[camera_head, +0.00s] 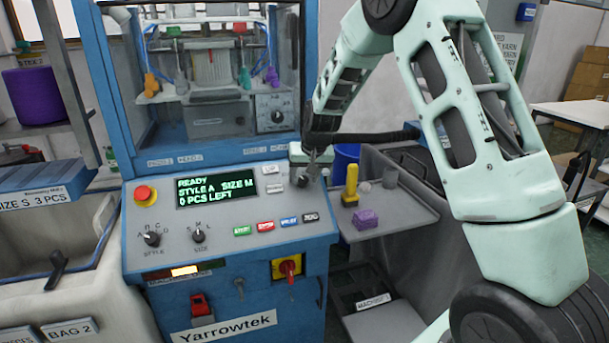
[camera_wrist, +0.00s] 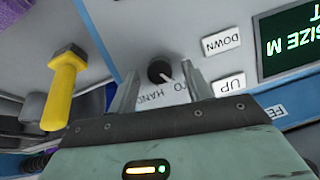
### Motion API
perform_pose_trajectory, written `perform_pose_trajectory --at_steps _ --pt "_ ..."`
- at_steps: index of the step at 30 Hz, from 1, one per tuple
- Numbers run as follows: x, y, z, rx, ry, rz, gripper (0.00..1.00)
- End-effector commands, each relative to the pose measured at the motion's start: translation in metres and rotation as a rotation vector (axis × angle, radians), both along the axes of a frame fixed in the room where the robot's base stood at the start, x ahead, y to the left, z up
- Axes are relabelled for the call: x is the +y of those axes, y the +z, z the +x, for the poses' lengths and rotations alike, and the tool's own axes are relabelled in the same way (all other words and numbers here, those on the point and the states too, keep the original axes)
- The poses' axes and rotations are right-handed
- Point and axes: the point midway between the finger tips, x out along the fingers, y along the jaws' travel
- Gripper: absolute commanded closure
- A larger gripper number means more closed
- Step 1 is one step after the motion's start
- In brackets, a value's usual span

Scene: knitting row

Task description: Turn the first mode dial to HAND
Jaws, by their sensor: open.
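The mode dial (camera_wrist: 159,72) is a small black round knob on the grey panel in the wrist view. A pale pointer mark on it seems to aim to the lower right, toward the partly covered label ending in "TO". The label HAND (camera_wrist: 150,97) is upside down beside it. My gripper (camera_wrist: 160,85) is open and empty, one finger on each side of the dial; I cannot tell whether either touches it. In the head view my gripper (camera_head: 311,165) is over the right end of the control panel (camera_head: 220,222) and hides the dial there.
DOWN (camera_wrist: 221,39) and UP (camera_wrist: 231,84) buttons sit close beside the right finger. A yellow-handled tool (camera_head: 351,184) and purple block (camera_head: 366,219) are on the side shelf (camera_head: 400,232). The display (camera_head: 217,188) reads READY, STYLE A, SIZE M. A red stop button (camera_head: 144,194) is at left.

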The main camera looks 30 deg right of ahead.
Motion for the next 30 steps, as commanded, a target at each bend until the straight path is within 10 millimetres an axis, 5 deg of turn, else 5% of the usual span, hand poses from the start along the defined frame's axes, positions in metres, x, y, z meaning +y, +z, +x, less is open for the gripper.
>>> perform_pose_trajectory --at_steps 11,16,30 --pt "-0.0003 -0.0058 0.0021 0.0 0.0 0.0 0.5" --pt "-0.0003 -0.0056 0.0021 0.0 0.0 0.0 0.95" --pt "-0.0019 -0.0068 0.0018 -0.015 -0.068 0.05 0.95"
